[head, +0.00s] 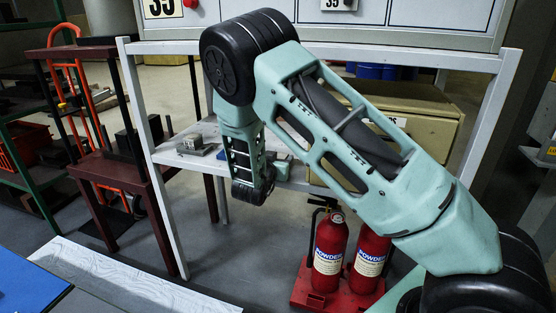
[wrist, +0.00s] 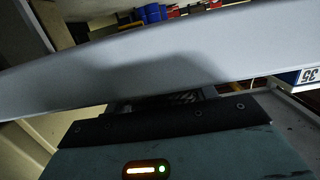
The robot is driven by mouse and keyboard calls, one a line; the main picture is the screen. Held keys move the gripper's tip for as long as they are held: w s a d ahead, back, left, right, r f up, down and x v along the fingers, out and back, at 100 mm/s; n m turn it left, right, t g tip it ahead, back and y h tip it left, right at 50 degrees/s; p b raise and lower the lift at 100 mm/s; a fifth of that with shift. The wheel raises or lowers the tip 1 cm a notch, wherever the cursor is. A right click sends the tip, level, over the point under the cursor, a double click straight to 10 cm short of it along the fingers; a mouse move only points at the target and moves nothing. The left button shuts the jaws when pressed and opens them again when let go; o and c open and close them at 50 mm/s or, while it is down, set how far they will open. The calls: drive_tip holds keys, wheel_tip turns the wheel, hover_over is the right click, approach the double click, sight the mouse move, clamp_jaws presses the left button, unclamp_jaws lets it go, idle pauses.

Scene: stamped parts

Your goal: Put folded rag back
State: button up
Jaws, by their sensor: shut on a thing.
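My gripper (head: 280,165) is at the level of the white rack's shelf, mostly hidden behind my wrist in the head view. In the wrist view, its teal body and dark edge fill the bottom. A wide pale grey band crosses in front of the finger area (wrist: 175,97) and covers the tips. I cannot tell for sure what this band is. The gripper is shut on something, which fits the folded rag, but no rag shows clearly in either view. A small grey metal part (head: 195,144) sits on the shelf, left of my wrist.
The white rack (head: 136,105) has upright posts and a top beam close around my arm. Two red fire extinguishers (head: 330,252) stand on a red base below. A dark red table (head: 112,170) is at left. Blue drums (wrist: 152,14) show in the back.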

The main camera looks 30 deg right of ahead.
drive_tip(key=o, duration=1)
drive_tip(key=shift+f, duration=0.1)
drive_tip(key=shift+c, duration=0.2)
